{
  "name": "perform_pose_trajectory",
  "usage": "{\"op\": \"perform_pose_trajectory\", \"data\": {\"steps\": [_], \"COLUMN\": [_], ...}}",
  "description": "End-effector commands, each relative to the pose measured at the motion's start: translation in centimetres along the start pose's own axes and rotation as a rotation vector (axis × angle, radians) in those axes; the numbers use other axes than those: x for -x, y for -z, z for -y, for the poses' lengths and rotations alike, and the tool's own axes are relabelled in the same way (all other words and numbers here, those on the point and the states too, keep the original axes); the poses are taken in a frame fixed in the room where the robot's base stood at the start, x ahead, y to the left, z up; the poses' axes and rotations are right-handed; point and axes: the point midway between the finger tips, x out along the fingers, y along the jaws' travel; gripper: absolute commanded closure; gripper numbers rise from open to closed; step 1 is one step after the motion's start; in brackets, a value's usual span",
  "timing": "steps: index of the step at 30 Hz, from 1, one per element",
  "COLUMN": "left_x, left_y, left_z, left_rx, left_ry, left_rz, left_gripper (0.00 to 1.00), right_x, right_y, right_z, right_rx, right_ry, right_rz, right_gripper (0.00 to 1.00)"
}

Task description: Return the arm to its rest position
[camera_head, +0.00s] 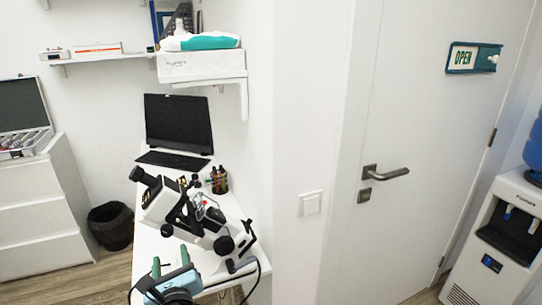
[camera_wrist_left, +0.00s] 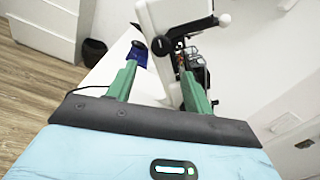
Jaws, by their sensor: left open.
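My left gripper (camera_head: 171,262) is low in the head view, at the near end of the white desk. Its two green fingers are spread apart, with nothing held between them. In the left wrist view the open fingers (camera_wrist_left: 161,68) point toward a white and black microscope-like instrument. That instrument (camera_head: 160,200) stands on the desk just beyond the gripper in the head view. I cannot tell from these views how wide the gap between fingers and instrument is. My right gripper is in neither view.
The desk (camera_head: 152,246) also holds a monitor (camera_head: 178,122), a keyboard (camera_head: 172,160) and a pen holder (camera_head: 219,180). A black bin (camera_head: 111,226) and white drawers (camera_head: 40,215) stand left. A closed door (camera_head: 405,120) and a water dispenser (camera_head: 500,240) are right.

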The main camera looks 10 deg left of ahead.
Motion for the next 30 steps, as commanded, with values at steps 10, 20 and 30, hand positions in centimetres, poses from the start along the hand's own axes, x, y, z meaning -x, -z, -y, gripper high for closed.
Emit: {"op": "perform_pose_trajectory", "data": {"steps": [10, 20, 30], "left_x": [7.5, 20.2, 29.6], "left_y": [13.1, 22.6, 25.3], "left_z": [-4.2, -9.7, -13.7], "left_rx": [0.705, 1.613, 2.246], "left_ry": [-0.021, -0.456, -1.011], "left_rz": [-0.418, -0.780, -0.797], "left_gripper": [0.49, 0.49, 0.49], "right_x": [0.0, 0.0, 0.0], "right_y": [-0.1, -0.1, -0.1], "right_z": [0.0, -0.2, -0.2], "right_rx": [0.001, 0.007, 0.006], "right_ry": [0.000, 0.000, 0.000], "right_rz": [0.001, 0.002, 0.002], "right_gripper": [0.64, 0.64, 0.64]}}
